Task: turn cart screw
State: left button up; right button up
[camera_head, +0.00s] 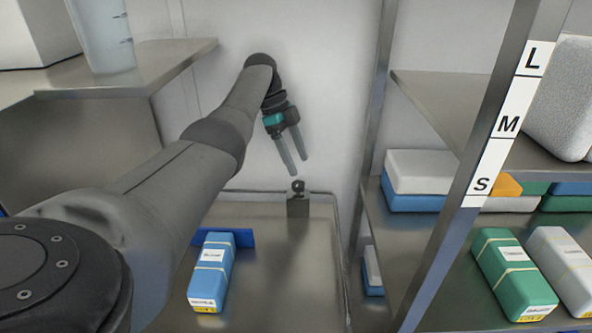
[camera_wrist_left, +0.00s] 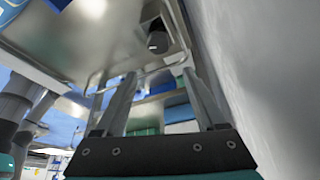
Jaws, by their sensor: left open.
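The cart screw (camera_head: 297,187) is a small dark knob on top of a metal bracket (camera_head: 298,207) at the back edge of the steel cart (camera_head: 270,280). In the left wrist view a dark round part that looks like the screw (camera_wrist_left: 157,40) shows near the top, beyond the fingertips. My left gripper (camera_head: 297,166) is open and empty, with its two fingers pointing down just above the screw in the head view. Its fingers also show in the left wrist view (camera_wrist_left: 160,74). I see no contact with the screw. My right gripper is not in view.
A blue-wrapped box (camera_head: 212,272) lies on the cart beside a blue strip (camera_head: 240,237). A shelf rack with an L-M-S labelled post (camera_head: 490,165) and wrapped boxes stands at right. A metal shelf (camera_head: 150,70) with a clear container (camera_head: 102,35) is at left. A wall is close behind.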

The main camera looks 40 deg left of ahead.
aim_at(296, 183)
pick_arm(q)
notch_tip(296, 183, up, 14)
jog(key=p, duration=0.3)
jog(key=shift+p, duration=0.3)
jog(key=shift+f, duration=0.15)
